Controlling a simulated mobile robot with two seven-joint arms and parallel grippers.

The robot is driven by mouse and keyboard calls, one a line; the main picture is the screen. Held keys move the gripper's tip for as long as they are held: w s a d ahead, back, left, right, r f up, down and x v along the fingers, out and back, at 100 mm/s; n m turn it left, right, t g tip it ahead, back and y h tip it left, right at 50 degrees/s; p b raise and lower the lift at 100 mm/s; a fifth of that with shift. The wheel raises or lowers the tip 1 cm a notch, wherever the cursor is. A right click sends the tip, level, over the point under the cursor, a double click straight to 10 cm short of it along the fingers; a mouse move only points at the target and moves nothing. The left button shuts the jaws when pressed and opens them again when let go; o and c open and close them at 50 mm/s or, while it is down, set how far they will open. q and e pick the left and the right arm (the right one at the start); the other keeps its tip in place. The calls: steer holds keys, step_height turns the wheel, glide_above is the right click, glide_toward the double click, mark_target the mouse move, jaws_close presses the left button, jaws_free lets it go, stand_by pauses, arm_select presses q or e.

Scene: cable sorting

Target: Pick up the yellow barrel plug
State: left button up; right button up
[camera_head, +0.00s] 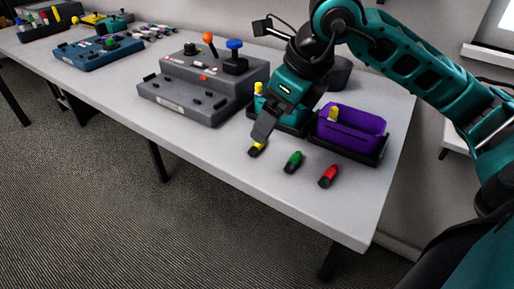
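The yellow barrel plug (256,150), yellow with a dark end, lies on the table at the left end of a short row of plugs. My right gripper (262,138) points down over it, and a dark finger covers part of it. I cannot tell whether the fingers are touching the plug or how far apart they are. A green plug (293,162) and a red plug (328,175) lie to the right of it, apart from each other. My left gripper is not in view.
A purple bin (350,132) in a dark tray stands right of my gripper, with a yellow-topped piece at its left. A grey console (190,95) with joysticks stands to the left. A blue device (88,54) is farther left. The table's front edge is clear.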

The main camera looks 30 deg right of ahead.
mark_target(258, 146)
steer(key=x, duration=0.2)
steer(key=shift+w+f, duration=0.15)
steer(key=shift+f, duration=0.2)
steer(key=x, duration=0.2)
steer(key=b+x, duration=0.1)
steer(key=x, duration=0.2)
steer(key=shift+w+d, duration=0.2)
steer(key=shift+d, duration=0.05)
steer(key=shift+r, duration=0.1)
steer(key=c, duration=1.1)
